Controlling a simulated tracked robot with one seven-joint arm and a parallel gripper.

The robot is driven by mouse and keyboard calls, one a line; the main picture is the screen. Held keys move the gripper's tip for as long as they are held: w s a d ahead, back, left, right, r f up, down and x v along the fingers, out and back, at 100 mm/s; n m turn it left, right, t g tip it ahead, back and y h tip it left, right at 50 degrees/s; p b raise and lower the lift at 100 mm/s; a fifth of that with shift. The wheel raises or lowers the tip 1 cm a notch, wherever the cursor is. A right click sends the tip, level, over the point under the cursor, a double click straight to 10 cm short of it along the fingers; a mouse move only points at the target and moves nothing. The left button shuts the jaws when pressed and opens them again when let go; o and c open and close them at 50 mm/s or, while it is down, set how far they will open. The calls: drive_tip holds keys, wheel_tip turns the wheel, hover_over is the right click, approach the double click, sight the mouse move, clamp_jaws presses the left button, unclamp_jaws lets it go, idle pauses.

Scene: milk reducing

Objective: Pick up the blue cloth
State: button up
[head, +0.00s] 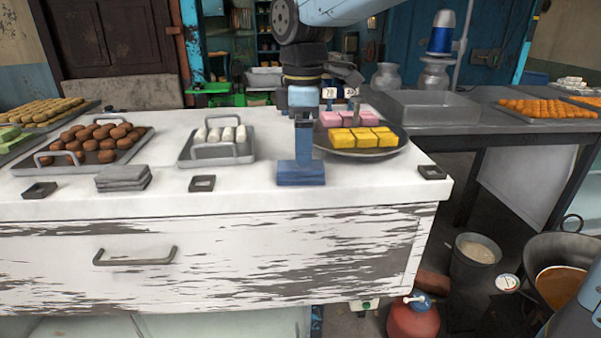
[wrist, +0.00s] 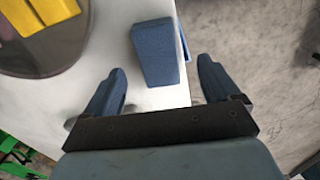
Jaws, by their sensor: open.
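The blue cloth (head: 301,176) lies folded at the front edge of the white counter, in front of the plate of yellow sweets. In the wrist view the cloth (wrist: 157,52) lies beyond the fingertips, lined up with the gap between them. My gripper (head: 304,152) points down just above the cloth in the head view. Its near finger hides the far one there. In the wrist view my gripper (wrist: 158,85) is open, with one finger on each side and nothing between them. Whether the fingertips touch the cloth cannot be told.
A round plate (head: 360,153) with yellow and pink sweets stands close behind on the right. A tray (head: 216,158) of white rolls is to the left. A grey folded cloth (head: 123,178) and small dark square pieces lie along the front edge. The counter (head: 250,190) is clear around the blue cloth's left side.

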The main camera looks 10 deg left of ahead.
drive_tip(key=shift+a+f, duration=0.15)
drive_tip(key=shift+f, duration=1.2)
drive_tip(key=shift+a+f, duration=0.1)
drive_tip(key=shift+f, duration=1.2)
drive_tip(key=c, duration=1.2)
drive_tip(key=shift+o, duration=0.2)
drive_tip(key=shift+w+r, duration=0.1)
drive_tip(key=shift+r, duration=1.3)
drive_tip(key=s+d+r, duration=0.7)
drive_tip(key=s+r, duration=0.3)
drive_tip(key=s, duration=0.2)
drive_tip(key=shift+d+r, duration=0.15)
drive_tip(key=shift+d, duration=0.05)
